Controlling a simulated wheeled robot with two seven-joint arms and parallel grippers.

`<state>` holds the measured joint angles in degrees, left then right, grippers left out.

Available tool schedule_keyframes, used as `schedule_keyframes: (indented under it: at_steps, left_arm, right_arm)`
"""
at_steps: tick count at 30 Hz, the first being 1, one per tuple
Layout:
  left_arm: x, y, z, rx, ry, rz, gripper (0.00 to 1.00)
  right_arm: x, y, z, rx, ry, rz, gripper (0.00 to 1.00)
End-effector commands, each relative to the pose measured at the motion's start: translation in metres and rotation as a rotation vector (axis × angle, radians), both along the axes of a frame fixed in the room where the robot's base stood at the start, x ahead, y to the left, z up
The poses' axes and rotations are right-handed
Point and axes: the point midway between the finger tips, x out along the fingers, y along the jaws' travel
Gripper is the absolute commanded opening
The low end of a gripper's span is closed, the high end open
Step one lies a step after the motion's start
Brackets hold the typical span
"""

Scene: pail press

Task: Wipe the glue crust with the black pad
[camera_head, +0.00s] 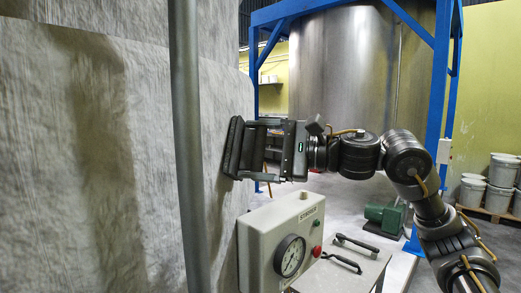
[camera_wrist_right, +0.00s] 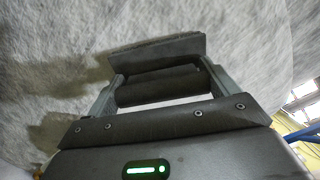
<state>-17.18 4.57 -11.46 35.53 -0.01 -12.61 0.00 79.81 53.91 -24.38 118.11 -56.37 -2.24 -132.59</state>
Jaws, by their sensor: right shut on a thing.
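The black pad (camera_head: 233,146) is upright, its flat face turned to the pale, rough wall (camera_head: 60,190) on the left. My right gripper (camera_head: 256,150) is shut on the pad's dark handle bar (camera_wrist_right: 160,87); the pad plate (camera_wrist_right: 158,54) shows beyond it in the right wrist view. The pad is against or very close to the wall; I cannot tell whether it touches. Brownish-grey patches, perhaps the glue crust (camera_head: 95,130), streak the wall; another dark patch (camera_wrist_right: 40,85) lies left of the pad in the wrist view. My left gripper is out of view.
A grey vertical pipe (camera_head: 187,140) stands left of the pad. Below my right gripper is a pale control box (camera_head: 262,235) with a gauge and red button. A steel tank (camera_head: 345,60) in a blue frame (camera_head: 440,70) stands behind. White pails (camera_head: 500,172) stand at right.

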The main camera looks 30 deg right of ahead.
Motion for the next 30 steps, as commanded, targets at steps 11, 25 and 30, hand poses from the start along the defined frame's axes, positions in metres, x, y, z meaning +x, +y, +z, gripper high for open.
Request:
schedule_keyframes:
  at_steps: [11,25,30]
  left_arm:
    - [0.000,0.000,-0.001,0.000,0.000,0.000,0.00]
    - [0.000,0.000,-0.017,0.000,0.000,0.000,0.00]
    - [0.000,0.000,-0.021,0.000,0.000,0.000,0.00]
  right_arm:
    - [-0.005,0.005,-0.001,0.000,0.001,0.003,0.69]
    - [-0.029,-0.025,-0.002,-0.001,-0.002,-0.001,0.69]
    - [-0.040,-0.037,-0.001,0.000,-0.001,-0.001,0.69]
